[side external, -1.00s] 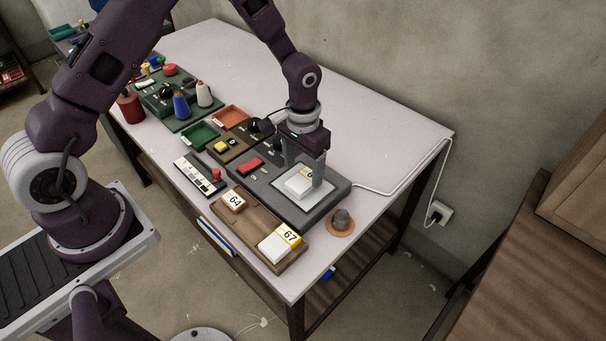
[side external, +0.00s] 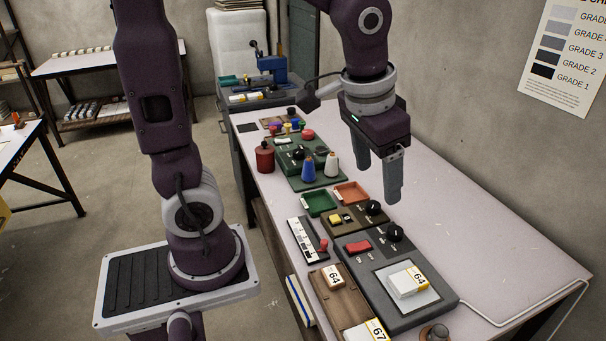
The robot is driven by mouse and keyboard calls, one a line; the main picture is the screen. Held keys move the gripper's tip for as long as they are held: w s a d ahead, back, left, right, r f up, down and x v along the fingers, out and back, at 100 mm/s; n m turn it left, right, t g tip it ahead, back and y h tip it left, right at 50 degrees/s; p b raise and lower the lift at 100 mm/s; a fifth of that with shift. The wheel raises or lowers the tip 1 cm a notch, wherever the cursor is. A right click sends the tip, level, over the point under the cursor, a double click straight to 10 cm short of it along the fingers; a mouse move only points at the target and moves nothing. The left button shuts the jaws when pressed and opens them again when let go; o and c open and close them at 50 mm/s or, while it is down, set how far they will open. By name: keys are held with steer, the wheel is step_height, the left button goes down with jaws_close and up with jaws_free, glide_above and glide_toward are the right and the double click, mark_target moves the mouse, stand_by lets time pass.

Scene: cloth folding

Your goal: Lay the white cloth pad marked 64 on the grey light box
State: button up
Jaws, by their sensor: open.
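The white cloth pad marked 64 (side external: 403,284) lies flat on the pale panel of the grey light box (side external: 405,251), its yellow-edged label facing up. The pad is within the panel, with a pale margin showing around it. My gripper (side external: 379,187) is open and empty, well above the table and apart from the pad. Its fingers point down, over the area behind the light box in the side external view.
A wooden tray (side external: 336,302) beside the light box holds a tile marked 64 (side external: 333,277) and a pad marked 67 (side external: 369,331), cut off by the frame. Control boxes, small trays and thread cones (side external: 332,164) stand farther back. The table's right side is clear.

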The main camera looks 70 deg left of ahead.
steer(key=s+r+t, duration=0.2)
steer(key=s, duration=1.1)
steer(key=shift+s+r+t+h, duration=0.15)
steer(key=shift+r+t+h, duration=0.15)
steer(key=shift+r, duration=0.05)
